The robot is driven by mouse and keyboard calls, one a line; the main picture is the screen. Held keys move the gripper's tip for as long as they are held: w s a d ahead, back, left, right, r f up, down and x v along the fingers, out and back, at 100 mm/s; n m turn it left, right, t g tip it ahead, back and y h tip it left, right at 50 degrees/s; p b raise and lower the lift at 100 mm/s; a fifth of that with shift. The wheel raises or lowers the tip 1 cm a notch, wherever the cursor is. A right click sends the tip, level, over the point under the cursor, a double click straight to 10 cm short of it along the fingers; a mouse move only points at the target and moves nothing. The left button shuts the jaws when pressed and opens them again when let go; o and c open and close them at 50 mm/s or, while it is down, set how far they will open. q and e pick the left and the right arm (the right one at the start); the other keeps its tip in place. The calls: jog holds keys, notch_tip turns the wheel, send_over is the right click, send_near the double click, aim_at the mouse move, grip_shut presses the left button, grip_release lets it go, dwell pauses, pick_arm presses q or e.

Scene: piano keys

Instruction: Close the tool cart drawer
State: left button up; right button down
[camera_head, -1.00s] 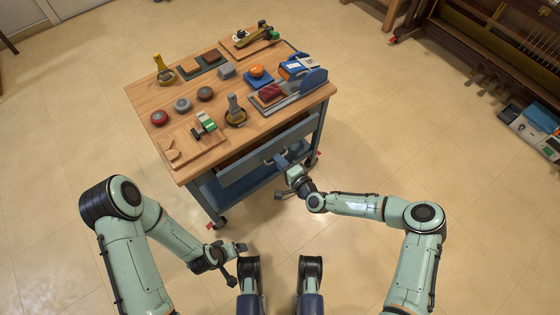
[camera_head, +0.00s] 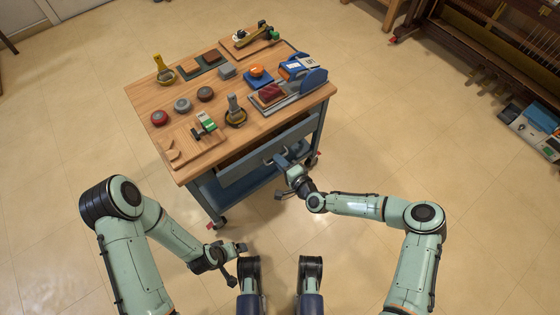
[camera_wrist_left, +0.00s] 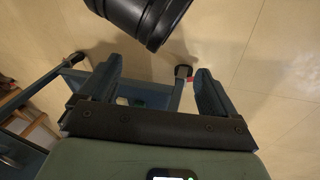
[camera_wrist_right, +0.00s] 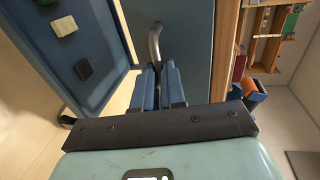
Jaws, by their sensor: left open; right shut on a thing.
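The tool cart (camera_head: 178,177) has a wooden top and a blue-grey frame. Its blue-grey drawer front (camera_head: 240,170) faces me, with a dark gap between it and the tabletop edge. How far the drawer stands out is hard to tell. My right gripper (camera_head: 281,161) is at the drawer front, shut on the drawer handle. In the right wrist view the curved metal handle (camera_wrist_right: 154,42) runs down between the closed fingers (camera_wrist_right: 166,86), which hide its lower part. My left gripper (camera_head: 238,263) is open and empty, low in front of the cart; its spread fingers (camera_wrist_left: 156,88) show in the left wrist view.
The tabletop carries several tools, round pots, trays and an orange-topped item (camera_head: 257,71). A blue lower shelf (camera_head: 212,190) and red-marked casters (camera_head: 217,223) are below. A piano (camera_head: 500,40) stands at the back right.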

aim_at(272, 152)
dwell(0.4)
jog(key=x, duration=0.1)
jog(key=b+x, duration=0.2)
jog(key=x, duration=0.1)
jog(key=shift+w+r, duration=0.1)
jog(key=shift+r, duration=0.2)
pick_arm(q)
jog(key=f, duration=0.1)
jog(key=a+f, duration=0.1)
jog(key=f, duration=0.1)
jog(key=shift+w+a+f, duration=0.1)
jog(key=shift+w+a, duration=0.05)
jog(key=shift+a, duration=0.05)
pick_arm(e)
jog(key=shift+r, duration=0.2)
jog(key=c, duration=1.2)
grip_release()
jog(key=shift+w+a, duration=0.1)
jog(key=shift+a, duration=0.05)
jog(key=p+v, duration=0.1)
jog(key=v, duration=0.4)
pick_arm(q)
jog(key=r, duration=0.1)
jog(key=s+d+r+p, duration=0.1)
jog(key=d+r, duration=0.1)
jog(key=r, duration=0.1)
jog(key=shift+s+p, duration=0.2)
jog(key=shift+p, duration=0.15)
pick_arm(e)
jog(key=v, duration=0.8)
